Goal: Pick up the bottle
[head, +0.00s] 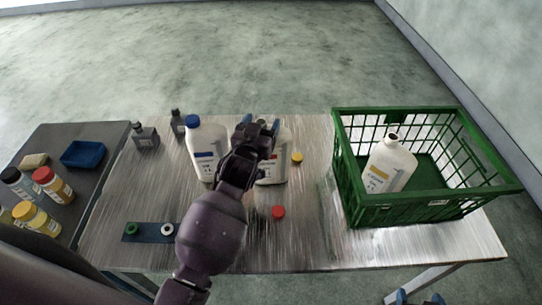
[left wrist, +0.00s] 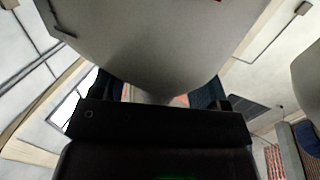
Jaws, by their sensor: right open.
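A white bottle (head: 283,155) stands on the metal table, partly hidden behind my left gripper (head: 261,125). The gripper is at its upper part. In the left wrist view a large pale bottle body (left wrist: 150,40) fills the space ahead of and between the two fingers of the left gripper (left wrist: 160,96). I cannot tell whether the fingers press on it. Another white bottle (head: 205,150) with a blue cap stands just to the left. My right gripper (head: 420,298) shows only its blue fingertips, apart and empty, at the bottom edge, below the table front.
A green crate (head: 405,212) at the right holds an uncapped white bottle (head: 388,165). A blue holder (head: 150,232) lies front left. Small dark bottles (head: 146,137) stand back left.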

